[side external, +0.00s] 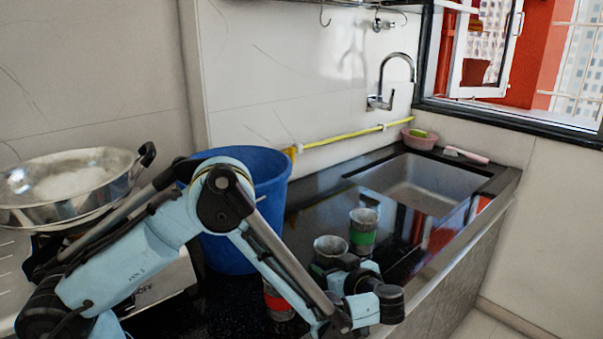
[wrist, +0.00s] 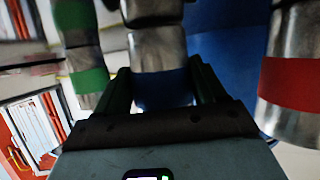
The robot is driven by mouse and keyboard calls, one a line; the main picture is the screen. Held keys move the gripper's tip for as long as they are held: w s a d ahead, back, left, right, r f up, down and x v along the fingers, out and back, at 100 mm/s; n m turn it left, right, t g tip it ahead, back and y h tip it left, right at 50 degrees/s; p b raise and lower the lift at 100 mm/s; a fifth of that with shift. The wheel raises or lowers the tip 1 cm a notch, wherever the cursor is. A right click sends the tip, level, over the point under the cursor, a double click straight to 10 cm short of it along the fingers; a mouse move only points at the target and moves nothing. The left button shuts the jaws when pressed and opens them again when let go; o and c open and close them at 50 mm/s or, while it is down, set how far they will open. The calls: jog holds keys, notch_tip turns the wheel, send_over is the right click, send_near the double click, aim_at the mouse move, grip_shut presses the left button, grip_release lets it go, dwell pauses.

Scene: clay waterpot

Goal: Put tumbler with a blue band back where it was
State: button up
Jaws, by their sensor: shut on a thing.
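The tumbler with a blue band (wrist: 160,86) is between the fingers of my gripper (wrist: 161,78), which is shut on it. In the wrist view, which looks upside down, its base is at or very near the glossy counter; I cannot tell if it touches. In the side view the steel tumbler (side external: 330,246) at my gripper (side external: 338,266) stands roughly upright, its band mostly hidden by the gripper. A green-banded tumbler (side external: 363,232) stands just right of it and shows in the wrist view (wrist: 88,80). A red-banded tumbler (side external: 278,303), partly behind my arm, also shows in the wrist view (wrist: 285,92).
A blue bucket (side external: 262,185) stands behind left of the tumblers and shows in the wrist view (wrist: 230,55). A large steel pan (side external: 65,185) is at far left. The sink (side external: 425,185) lies beyond on the right. The dark counter (side external: 318,205) behind the tumblers is clear.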

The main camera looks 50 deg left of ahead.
jog(key=shift+f, duration=0.15)
jog(key=o, duration=1)
jog(key=shift+o, duration=0.2)
